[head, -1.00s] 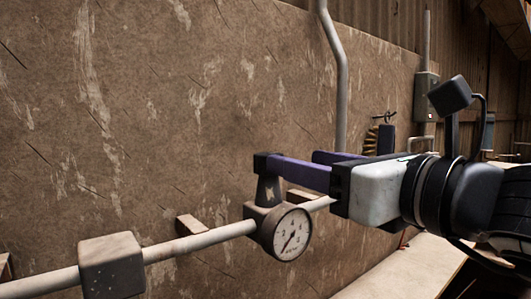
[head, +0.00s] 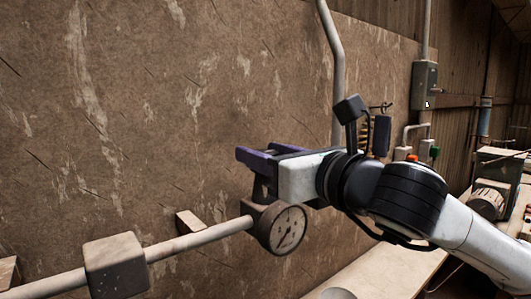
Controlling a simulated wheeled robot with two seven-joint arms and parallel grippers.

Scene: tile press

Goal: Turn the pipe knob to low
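The needle seems to point to the lower left; the numbers are too small to read. My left gripper is not in view.
A grey box-shaped fitting (head: 116,265) sits on the pipe at lower left. A worn brown wall (head: 150,120) stands close behind the pipe. A bench top (head: 385,272) lies at lower right, and a grey electrical box (head: 425,85) hangs farther back.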

